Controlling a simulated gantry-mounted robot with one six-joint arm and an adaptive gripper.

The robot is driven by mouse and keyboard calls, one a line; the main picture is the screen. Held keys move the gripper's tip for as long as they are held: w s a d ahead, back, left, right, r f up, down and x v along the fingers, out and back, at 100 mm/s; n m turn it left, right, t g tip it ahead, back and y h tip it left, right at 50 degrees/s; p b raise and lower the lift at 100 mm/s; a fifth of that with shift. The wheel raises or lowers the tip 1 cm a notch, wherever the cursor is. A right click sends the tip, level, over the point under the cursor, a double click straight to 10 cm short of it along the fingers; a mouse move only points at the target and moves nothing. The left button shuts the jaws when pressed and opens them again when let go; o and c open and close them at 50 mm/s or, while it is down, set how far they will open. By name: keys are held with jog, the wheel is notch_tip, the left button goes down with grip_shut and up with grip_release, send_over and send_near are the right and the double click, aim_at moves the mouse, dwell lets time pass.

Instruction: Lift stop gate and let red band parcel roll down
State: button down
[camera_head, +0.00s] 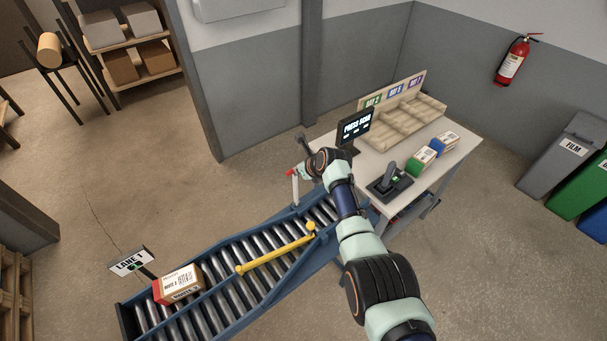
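A cardboard parcel with a red band and white labels (177,285) sits on the rollers at the lower left end of the blue conveyor (225,322). A yellow bar with rounded ends (275,250) lies diagonally over the rollers, to the right of the parcel and apart from it. I cannot tell whether this bar is the stop gate. A pale upright post with a red top (295,188) stands at the conveyor's upper end. My gripper (302,150) is beside this post's top, mostly hidden by my wrist. I cannot see its fingers clearly or any contact.
A LANE 1 sign (131,261) stands beside the parcel. A white table (455,148) at the right carries a screen (355,128), a scanner on a dark stand (390,183), small boxes (422,160) and a sorting rack (400,118).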

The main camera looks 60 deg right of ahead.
jog(key=w+r+p, duration=0.1)
jog(key=w+r, duration=0.3)
jog(key=r, duration=0.5)
jog(key=shift+w+d, duration=0.25)
jog(key=shift+d, duration=0.2)
